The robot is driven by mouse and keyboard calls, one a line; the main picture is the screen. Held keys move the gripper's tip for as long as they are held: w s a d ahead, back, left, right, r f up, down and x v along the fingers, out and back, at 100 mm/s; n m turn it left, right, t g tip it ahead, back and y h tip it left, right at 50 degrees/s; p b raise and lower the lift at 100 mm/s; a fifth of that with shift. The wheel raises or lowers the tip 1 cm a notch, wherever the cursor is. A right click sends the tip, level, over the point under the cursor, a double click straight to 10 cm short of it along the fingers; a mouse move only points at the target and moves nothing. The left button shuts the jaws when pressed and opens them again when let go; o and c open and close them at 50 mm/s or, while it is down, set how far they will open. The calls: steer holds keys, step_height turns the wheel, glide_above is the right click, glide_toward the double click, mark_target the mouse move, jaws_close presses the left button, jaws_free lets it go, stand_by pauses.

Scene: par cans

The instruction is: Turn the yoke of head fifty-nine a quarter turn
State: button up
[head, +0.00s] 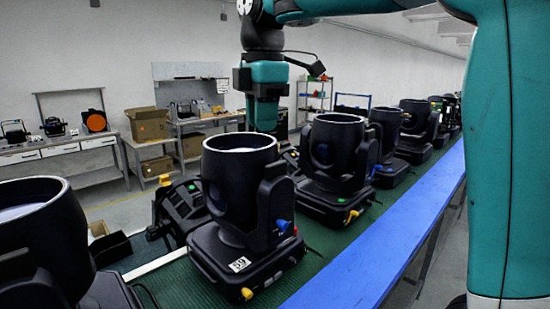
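Head fifty-nine (240,165) stands upright in the near middle of the bench, a black moving head with a wide round lens facing up. A white label on its base (239,264) seems to read 59. Its black yoke (275,212) shows as an arm on the right side of the barrel, with a blue knob (282,225) low on it. My gripper (264,120) points down beyond the head's rim, between it and the heads behind. Its fingers are not clear, so I cannot tell whether it is open or touching anything.
Another head (335,150) stands close behind, with several more in a row beyond. One head (40,240) is at the near left. A blue bench edge (375,262) runs along the right. Flat black units lie left of the row. Workbenches (60,150) line the wall.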

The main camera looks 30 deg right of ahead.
mark_target(276, 163)
steer(key=w+d+r+n, duration=0.3)
steer(key=d+r, duration=0.2)
steer(key=r, duration=0.1)
step_height(276, 163, down, 17)
steer(key=shift+s+r+p, duration=0.1)
steer(key=shift+s+p, duration=0.05)
steer(key=shift+p, duration=0.4)
steer(key=shift+a, duration=0.1)
